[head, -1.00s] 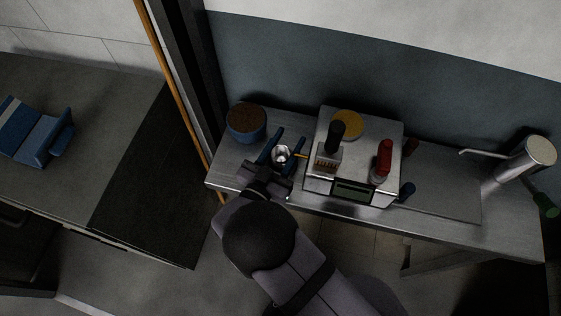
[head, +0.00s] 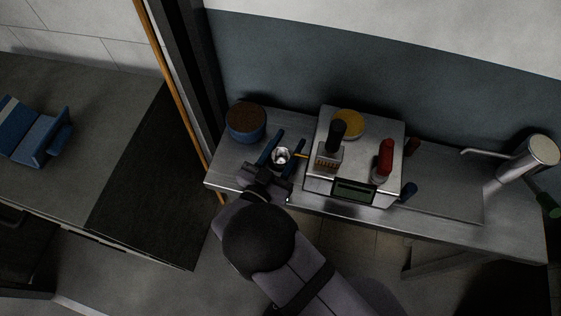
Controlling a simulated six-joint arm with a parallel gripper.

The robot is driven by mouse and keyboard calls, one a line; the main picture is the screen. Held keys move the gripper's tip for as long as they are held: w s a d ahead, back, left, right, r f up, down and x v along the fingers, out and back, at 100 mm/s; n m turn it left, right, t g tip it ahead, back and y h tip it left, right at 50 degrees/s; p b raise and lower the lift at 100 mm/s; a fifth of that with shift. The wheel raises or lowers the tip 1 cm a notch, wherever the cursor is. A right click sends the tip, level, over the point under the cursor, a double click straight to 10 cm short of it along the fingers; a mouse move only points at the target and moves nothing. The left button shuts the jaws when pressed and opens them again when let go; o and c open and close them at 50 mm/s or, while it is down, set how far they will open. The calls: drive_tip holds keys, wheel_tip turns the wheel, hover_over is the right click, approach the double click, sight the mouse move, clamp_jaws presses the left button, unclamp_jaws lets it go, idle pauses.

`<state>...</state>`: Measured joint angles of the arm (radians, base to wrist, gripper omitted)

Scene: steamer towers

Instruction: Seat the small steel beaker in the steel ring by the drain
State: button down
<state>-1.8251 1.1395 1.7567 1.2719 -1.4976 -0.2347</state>
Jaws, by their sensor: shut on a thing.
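The small steel beaker (head: 281,155) is between the two blue fingers of my gripper (head: 282,153), on the left part of the steel bench. My gripper is shut on it. From this high view I cannot tell whether the beaker touches the bench top or is held above it. I cannot make out the steel ring or the drain clearly; my gripper and the scale may hide part of that area.
A scale (head: 353,191) stands right of my gripper, bearing a yellow dish (head: 348,123), a black-topped container (head: 330,157) and a red bottle (head: 385,160). A blue pot (head: 246,135) with brown contents is behind left. A steel cylinder (head: 542,150) stands far right.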

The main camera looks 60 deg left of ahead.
drive_tip(key=c, duration=1)
unclamp_jaws()
drive_tip(key=shift+f, duration=0.1)
wheel_tip(320, 180, up, 10)
drive_tip(key=b, duration=0.1)
drive_tip(key=shift+b, duration=0.4)
